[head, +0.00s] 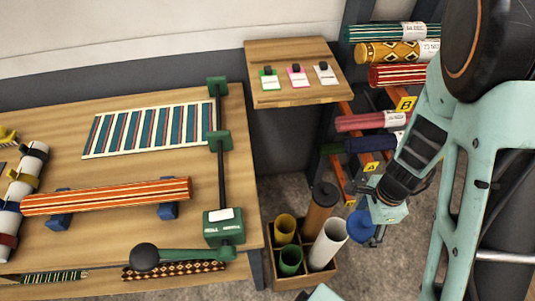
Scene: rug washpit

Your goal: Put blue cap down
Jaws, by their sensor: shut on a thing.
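The blue cap (361,226) is a round blue disc with a dished face, just right of the crate and the white tube in the head view. My gripper (376,212) is shut on it, at its upper right side. The fingertips are small and partly hidden, so the exact grip is hard to see. The cap appears held in the air, apart from the tubes; its height above the floor is hard to tell.
A wooden crate (271,270) holds upright tubes: yellow (285,228), green (290,262), white (328,243), and brown with a dark top (320,210). A rack of rolled rugs (391,53) stands behind my arm. A small wooden shelf (285,51) and a workbench (70,100) lie left.

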